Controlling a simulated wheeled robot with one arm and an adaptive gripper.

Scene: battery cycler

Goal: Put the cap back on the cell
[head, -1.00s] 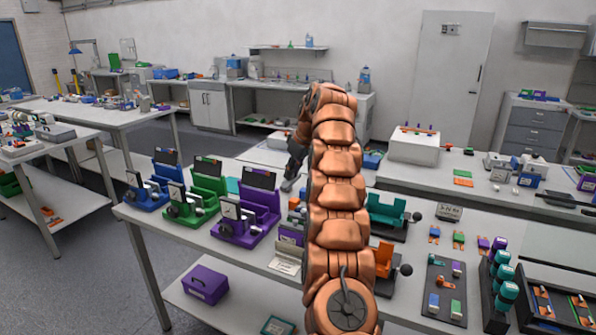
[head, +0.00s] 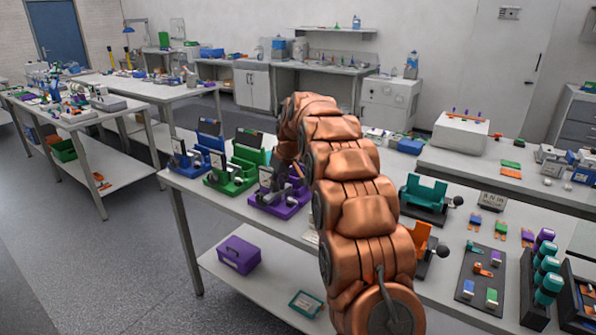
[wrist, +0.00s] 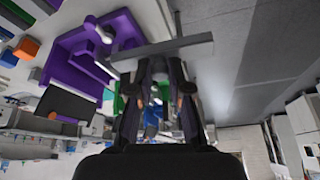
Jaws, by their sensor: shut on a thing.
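My gripper (wrist: 158,85) shows in the wrist view with its fingers close together. They are shut on a grey flat piece (wrist: 190,48), seen nearly edge-on as a long bar across the fingertips. I cannot tell whether it is the cap. The purple station (wrist: 75,62) lies beside the fingers at the upper left of that view. In the head view, my arm reaches to the purple station (head: 274,206) and hides much of it and most of my gripper. I cannot make out the cell with certainty.
A green station (head: 228,173) and a blue station (head: 192,160) stand left of the purple one. To the right are a teal holder (head: 425,195), an orange holder (head: 424,240) and several teal cylinders (head: 547,287). A purple box (head: 239,254) sits on the lower shelf.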

